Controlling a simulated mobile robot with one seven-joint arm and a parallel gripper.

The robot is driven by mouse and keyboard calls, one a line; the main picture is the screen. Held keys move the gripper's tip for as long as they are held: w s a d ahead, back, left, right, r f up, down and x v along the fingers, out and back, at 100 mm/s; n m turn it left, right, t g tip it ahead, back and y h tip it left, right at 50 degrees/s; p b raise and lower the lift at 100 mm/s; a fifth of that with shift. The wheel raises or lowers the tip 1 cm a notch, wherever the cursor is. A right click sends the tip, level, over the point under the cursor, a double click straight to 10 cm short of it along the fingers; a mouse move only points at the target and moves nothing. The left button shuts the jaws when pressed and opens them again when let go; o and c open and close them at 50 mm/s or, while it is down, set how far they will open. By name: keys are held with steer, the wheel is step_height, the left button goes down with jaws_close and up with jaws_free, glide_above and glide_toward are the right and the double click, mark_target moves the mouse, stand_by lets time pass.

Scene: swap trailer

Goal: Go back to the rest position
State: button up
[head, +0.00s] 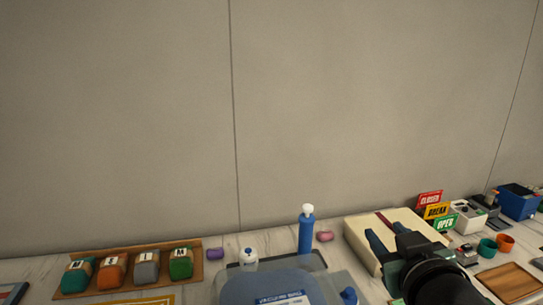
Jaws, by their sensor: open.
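My gripper (391,240) is in the lower right of the head view, at the end of my dark arm. It is open, with nothing seen between its fingers. It shows in front of a cream box-like thing (359,236) with a dark red strip on top. I cannot tell whether it touches the box. The gripper and arm hide part of the box and the counter behind them.
A marble-look counter (30,268) runs along a grey wall (120,120). A wooden tray (73,284) with several coloured lettered items, a blue bottle (306,232), a white bottle (249,260), signs (437,211), cups (505,243) and a wooden board (509,281) crowd it. The space above is clear.

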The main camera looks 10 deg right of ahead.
steer(key=a+r+t+p, duration=0.1)
steer(key=a+r+t, duration=0.3)
steer(key=a+r, duration=0.55)
steer(key=a+r+t+p, duration=0.1)
steer(key=a+r+t, duration=0.3)
steer(key=a+r, duration=0.55)
steer(key=s+a+r+t+y, duration=0.2)
steer(key=s+a+r, duration=0.1)
steer(key=s+r, duration=0.2)
steer(key=s+a+r+t+y, duration=0.1)
steer(key=s+a+r+t, duration=0.2)
steer(key=r, duration=0.7)
steer(key=shift+s+a+y+p, duration=0.45)
steer(key=shift+s+a, duration=0.15)
steer(key=shift+s, duration=0.5)
